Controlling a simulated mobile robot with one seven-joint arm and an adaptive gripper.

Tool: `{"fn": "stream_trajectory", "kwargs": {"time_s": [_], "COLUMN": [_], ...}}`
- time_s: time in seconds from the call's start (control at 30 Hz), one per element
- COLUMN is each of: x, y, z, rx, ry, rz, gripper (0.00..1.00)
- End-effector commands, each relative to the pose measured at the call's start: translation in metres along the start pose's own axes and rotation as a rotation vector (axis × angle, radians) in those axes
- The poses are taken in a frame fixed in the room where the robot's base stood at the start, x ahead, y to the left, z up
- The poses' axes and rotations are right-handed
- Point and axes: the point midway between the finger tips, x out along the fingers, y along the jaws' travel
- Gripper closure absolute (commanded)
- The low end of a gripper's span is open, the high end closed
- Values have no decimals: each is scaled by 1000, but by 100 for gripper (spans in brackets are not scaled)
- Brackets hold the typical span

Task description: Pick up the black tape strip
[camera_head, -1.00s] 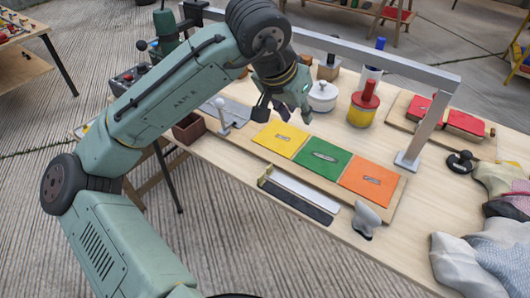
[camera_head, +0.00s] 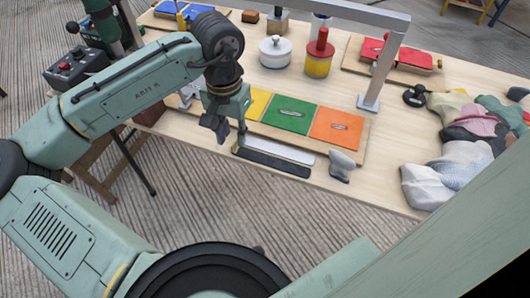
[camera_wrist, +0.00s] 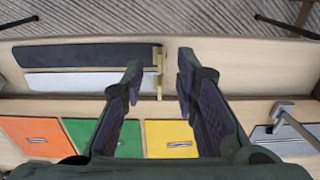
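The black tape strip (camera_head: 275,163) lies flat along the front edge of the table, beside a white strip (camera_head: 281,149). In the wrist view the black strip (camera_wrist: 88,54) is the one nearer the table edge, and its end meets a small brass bracket (camera_wrist: 158,72). My gripper (camera_head: 231,138) is over the table's front edge, at the bracket end of the strips. In the wrist view my gripper (camera_wrist: 158,80) is open, its two fingers apart on either side of the bracket, with nothing held. Its height above the table is hard to tell.
Yellow, green (camera_head: 290,114) and orange (camera_head: 337,129) panels lie behind the strips. A grey holder (camera_head: 342,165) stands right of them. A metal arch (camera_head: 377,70), a red-and-yellow pot (camera_head: 319,58) and a white lidded pot (camera_head: 275,51) stand farther back. Crumpled cloths (camera_head: 440,165) cover the right end.

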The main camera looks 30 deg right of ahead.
Motion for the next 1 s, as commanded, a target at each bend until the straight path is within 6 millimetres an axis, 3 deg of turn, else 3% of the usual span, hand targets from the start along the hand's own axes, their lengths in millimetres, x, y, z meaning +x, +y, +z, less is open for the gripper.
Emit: {"fn": "stream_trajectory", "kwargs": {"time_s": [0.2,0.47,0.87,1.0], "x": [28,31,31,31], "y": [1,1,1,1], "z": [0,-1,-1,-1], "rx": [0,0,0,0], "ry": [0,1,1,1], "rz": [1,1,0,0], "gripper": [72,72,98,100]}}
